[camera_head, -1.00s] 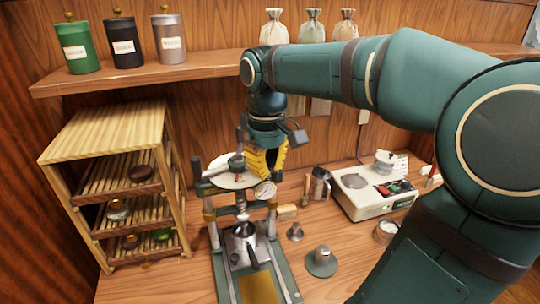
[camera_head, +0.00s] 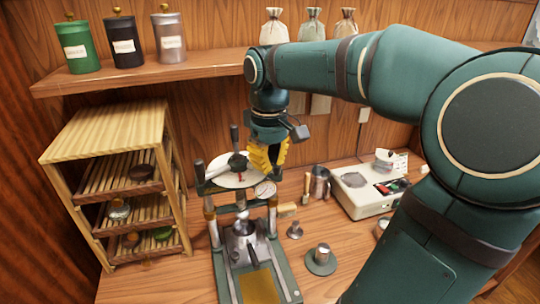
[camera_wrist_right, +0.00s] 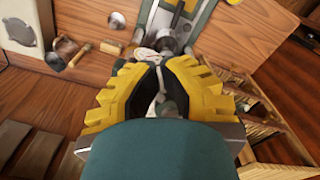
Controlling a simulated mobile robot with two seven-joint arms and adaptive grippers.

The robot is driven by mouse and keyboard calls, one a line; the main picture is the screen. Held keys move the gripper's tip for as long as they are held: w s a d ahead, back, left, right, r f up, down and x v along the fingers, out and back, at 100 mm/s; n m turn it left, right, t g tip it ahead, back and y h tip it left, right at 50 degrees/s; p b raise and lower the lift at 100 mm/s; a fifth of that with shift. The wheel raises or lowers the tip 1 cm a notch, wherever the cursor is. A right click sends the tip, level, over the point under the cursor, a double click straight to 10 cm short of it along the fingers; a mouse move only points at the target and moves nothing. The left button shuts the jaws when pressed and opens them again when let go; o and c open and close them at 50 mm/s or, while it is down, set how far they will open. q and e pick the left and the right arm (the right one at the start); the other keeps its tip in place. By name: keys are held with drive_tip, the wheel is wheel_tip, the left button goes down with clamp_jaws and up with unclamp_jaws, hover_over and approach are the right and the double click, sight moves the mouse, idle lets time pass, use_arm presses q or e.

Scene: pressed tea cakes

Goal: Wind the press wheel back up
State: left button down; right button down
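The tea press (camera_head: 247,243) stands on the table with a pale round wheel plate (camera_head: 222,183) on top, bearing a small red mark. A dark upright handle (camera_head: 234,138) rises from the wheel, and another dark grip (camera_head: 199,171) shows at its left. My right gripper (camera_head: 262,174), with yellow fingers, points down at the wheel's right edge. In the right wrist view its fingers (camera_wrist_right: 157,66) are apart, with part of the pale wheel (camera_wrist_right: 146,54) beyond the tips. Whether they touch the wheel is unclear. My left gripper is not in view.
A pressure gauge (camera_head: 265,189) sits on the press just below my right gripper. A slatted rack (camera_head: 112,130) stands left, and a white scale (camera_head: 366,193) stands right. Small metal tools, including a round weight-like piece (camera_head: 321,258), lie on the table right of the press.

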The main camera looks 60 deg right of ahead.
drive_tip(key=shift+s+d, duration=0.15)
drive_tip(key=shift+d, duration=0.3)
drive_tip(key=shift+s+a, duration=0.15)
wheel_tip(320, 180, up, 8)
drive_tip(key=a+p, duration=0.1)
drive_tip(key=p, duration=0.5)
drive_tip(key=shift+s+a+f+p, duration=0.15)
drive_tip(key=shift+a+f+p, duration=0.1)
drive_tip(key=shift+p, duration=0.15)
idle(0.4)
idle(0.4)
